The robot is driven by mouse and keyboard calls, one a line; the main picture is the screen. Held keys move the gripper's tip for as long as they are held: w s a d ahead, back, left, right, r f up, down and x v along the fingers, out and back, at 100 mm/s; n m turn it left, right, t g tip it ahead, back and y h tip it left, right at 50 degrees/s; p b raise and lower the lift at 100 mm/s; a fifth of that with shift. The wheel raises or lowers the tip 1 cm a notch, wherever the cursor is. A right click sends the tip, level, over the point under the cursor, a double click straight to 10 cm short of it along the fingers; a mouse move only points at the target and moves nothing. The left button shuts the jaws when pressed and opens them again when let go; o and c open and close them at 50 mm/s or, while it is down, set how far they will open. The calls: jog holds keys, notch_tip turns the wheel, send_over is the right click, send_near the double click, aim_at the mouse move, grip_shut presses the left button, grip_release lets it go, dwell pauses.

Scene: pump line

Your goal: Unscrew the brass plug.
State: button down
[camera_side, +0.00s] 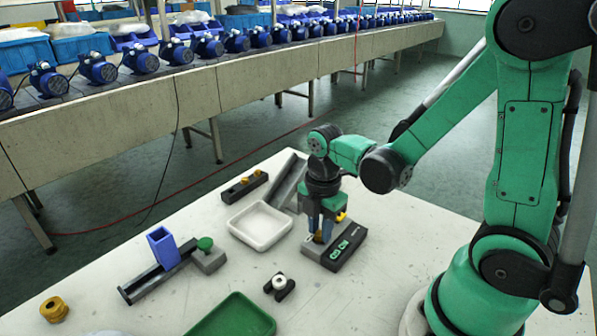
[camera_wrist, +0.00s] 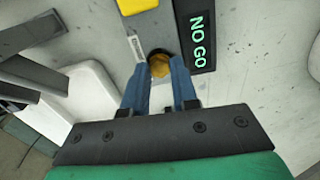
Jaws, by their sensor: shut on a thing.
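The brass plug (camera_wrist: 159,64) shows in the wrist view as a small round golden piece in a dark round opening of a grey block (camera_wrist: 154,28). My gripper (camera_wrist: 160,72) has its two blue fingers closed on the plug from either side. In the side view my gripper (camera_side: 319,232) points straight down over the dark gauge unit (camera_side: 345,247). The fingers hide most of the plug there. I cannot tell how far the plug sits in its hole.
A lit "NO GO" panel (camera_wrist: 197,38) is right beside the fingers, with a yellow part (camera_wrist: 136,5) beyond. A white tray (camera_side: 234,226) stands left of the unit. A green tray (camera_side: 268,322), a blue bin (camera_side: 163,248) and a brass spool (camera_side: 54,309) are further off.

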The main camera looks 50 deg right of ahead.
jog(key=n, duration=0.7)
jog(key=c, duration=0.9)
grip_release()
jog(key=shift+r, duration=0.1)
jog(key=shift+r, duration=2.2)
